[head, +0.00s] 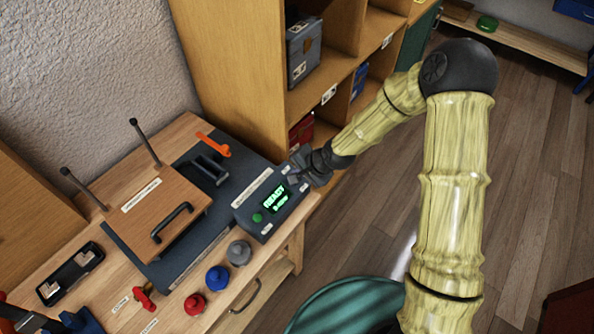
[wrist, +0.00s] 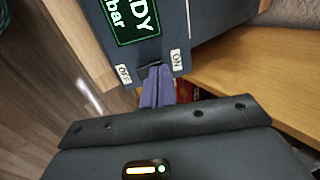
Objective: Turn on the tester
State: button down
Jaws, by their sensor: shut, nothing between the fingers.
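The tester (head: 264,222) is a dark blue-grey box at the right end of the workbench. Its display (head: 276,199) is lit green and reads READY with a mbar line below; part of it shows in the wrist view (wrist: 135,20). In the wrist view, a small dark switch (wrist: 148,70) sits on the tester's edge between an OFF label (wrist: 124,74) and an ON label (wrist: 177,60). My gripper (wrist: 156,84) is shut and empty, its fingertips right at the switch and partly covering it. I cannot tell whether they touch. In the head view, my gripper (head: 303,168) is at the tester's far right side.
A wooden lidded board with a black handle (head: 172,222) lies left of the tester. Red (head: 194,304), blue (head: 217,278) and grey (head: 239,253) knobbed pieces stand in front. A wooden shelf unit (head: 262,75) rises behind. Open floor lies right.

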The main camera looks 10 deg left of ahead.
jog(key=shift+s+d+f, duration=0.1)
jog(key=shift+s+d, duration=0.15)
jog(key=shift+d, duration=0.35)
jog(key=r+p, duration=0.1)
jog(key=r, duration=0.1)
jog(key=d+r+p, duration=0.1)
jog(key=r+p, duration=0.1)
jog(key=shift+s+p, duration=0.15)
jog(key=shift+p, duration=0.15)
notch_tip(320, 180, up, 9)
jog(key=s+d, duration=0.1)
jog(key=d, duration=0.1)
jog(key=shift+s+d+r+b, duration=0.15)
jog(key=shift+s+d+b, duration=0.15)
jog(key=shift+d+b, duration=0.15)
jog(key=shift+w, duration=0.1)
